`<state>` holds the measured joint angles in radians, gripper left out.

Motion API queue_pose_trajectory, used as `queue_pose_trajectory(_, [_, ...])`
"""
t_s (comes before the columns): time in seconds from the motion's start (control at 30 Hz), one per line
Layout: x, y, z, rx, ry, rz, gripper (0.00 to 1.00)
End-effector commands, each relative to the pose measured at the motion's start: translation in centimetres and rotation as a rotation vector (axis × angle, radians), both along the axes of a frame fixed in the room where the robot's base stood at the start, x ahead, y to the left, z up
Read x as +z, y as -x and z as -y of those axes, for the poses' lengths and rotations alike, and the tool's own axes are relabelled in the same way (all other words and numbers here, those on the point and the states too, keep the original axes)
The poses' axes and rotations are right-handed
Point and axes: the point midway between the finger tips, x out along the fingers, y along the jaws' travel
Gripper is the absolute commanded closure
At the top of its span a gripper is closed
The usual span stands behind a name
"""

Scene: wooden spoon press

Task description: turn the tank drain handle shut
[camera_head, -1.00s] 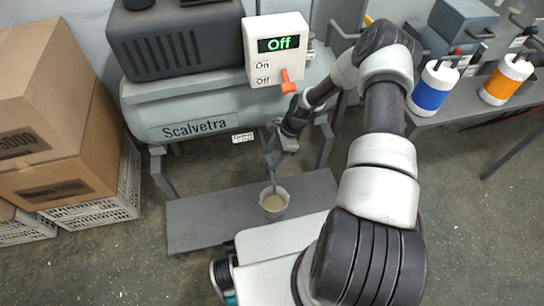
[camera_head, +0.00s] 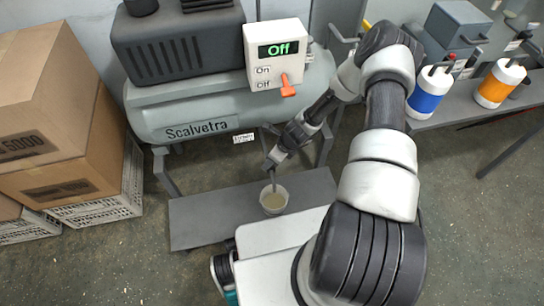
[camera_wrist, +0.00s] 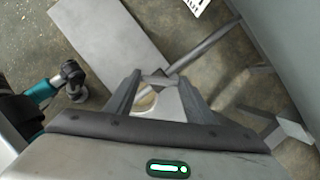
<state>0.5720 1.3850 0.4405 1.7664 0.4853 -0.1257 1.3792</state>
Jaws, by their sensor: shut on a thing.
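The grey tank (camera_head: 165,100) marked "Scalvetra" stands on legs at the back. A thin grey stem (camera_head: 272,180), probably of the drain, shows below my gripper (camera_head: 273,160) and points down to a cup (camera_head: 274,201) of pale liquid. In the wrist view, my gripper (camera_wrist: 159,84) is shut on a small dark piece (camera_wrist: 158,75) between its fingertips, which looks like the drain handle. My fingers and wrist hide most of it, so its angle cannot be told. The cup (camera_wrist: 146,101) is partly hidden behind the fingers.
A low grey platform (camera_head: 200,215) bears the cup. Cardboard boxes (camera_head: 45,100) stand left. A bench at right holds blue (camera_head: 428,92) and orange (camera_head: 499,84) canisters.

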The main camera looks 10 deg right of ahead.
Motion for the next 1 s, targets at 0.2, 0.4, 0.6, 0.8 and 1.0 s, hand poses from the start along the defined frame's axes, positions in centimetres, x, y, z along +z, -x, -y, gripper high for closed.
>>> queue_pose_trajectory(0.2, [-0.02,0.25,-0.12,-0.211,-0.003,-0.002,0.74])
queue_pose_trajectory(0.4, [0.01,0.27,-0.29,-0.396,-0.002,-0.002,0.74])
queue_pose_trajectory(0.6, [0.03,0.26,-0.39,-0.557,0.0,0.0,0.74])
queue_pose_trajectory(0.8, [0.04,0.23,-0.45,-0.677,0.001,0.001,0.74])
queue_pose_trajectory(1.0, [0.06,0.14,-0.52,-0.748,0.0,0.003,0.74])
